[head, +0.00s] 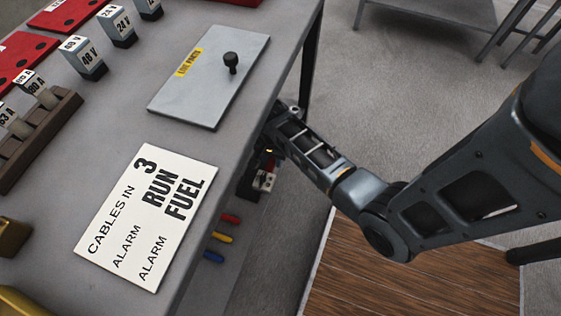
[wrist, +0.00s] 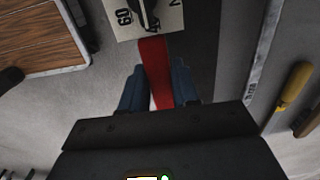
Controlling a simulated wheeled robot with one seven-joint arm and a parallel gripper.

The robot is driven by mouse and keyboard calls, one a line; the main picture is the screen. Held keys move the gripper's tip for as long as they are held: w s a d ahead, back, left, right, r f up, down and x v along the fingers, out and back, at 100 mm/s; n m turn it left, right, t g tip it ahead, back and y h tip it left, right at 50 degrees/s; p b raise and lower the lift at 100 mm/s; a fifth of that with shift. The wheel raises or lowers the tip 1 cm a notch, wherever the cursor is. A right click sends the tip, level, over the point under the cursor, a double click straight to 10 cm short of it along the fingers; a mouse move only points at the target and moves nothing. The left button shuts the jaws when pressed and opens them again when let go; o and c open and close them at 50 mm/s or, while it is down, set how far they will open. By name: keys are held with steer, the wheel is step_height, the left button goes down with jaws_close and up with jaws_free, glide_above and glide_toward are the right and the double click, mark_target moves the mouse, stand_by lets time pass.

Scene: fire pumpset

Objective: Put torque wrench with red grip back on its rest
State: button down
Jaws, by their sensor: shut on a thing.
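In the wrist view my gripper (wrist: 157,80) is shut on a red grip (wrist: 153,52), taken to be the torque wrench's. The grip runs up the picture between the two blue-grey fingers. Beyond it a dark part (wrist: 146,12) lies over a white card (wrist: 126,24) with black figures; I cannot tell whether that part belongs to the wrench or to a rest. In the head view my arm reaches down beside the right edge of the grey table, and the gripper is mostly hidden there. I cannot make out the rest in either view.
The grey table (head: 235,142) bears a white lettered card (head: 148,215), a grey plate with a black knob (head: 230,62), and labelled blocks. Red, yellow (head: 221,237) and blue handles stick out under its edge. A yellow-handled tool (wrist: 293,86) is right in the wrist view. Wooden boards (head: 410,262) lie right.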

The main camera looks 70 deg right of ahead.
steer(key=b, duration=0.3)
glide_above(260, 167)
steer(key=shift+w+a+f, duration=0.1)
steer(key=shift+w, duration=0.05)
steer(key=shift+f+b, duration=1.25)
steer(key=shift+f, duration=1)
steer(key=shift+f+b, duration=0.3)
steer(key=shift+f, duration=0.25)
steer(key=c, duration=0.8)
jaws_free()
steer(key=shift+o, duration=0.2)
steer(key=shift+f, duration=0.1)
steer(key=shift+r+p, duration=3.05)
steer(key=shift+p, duration=0.1)
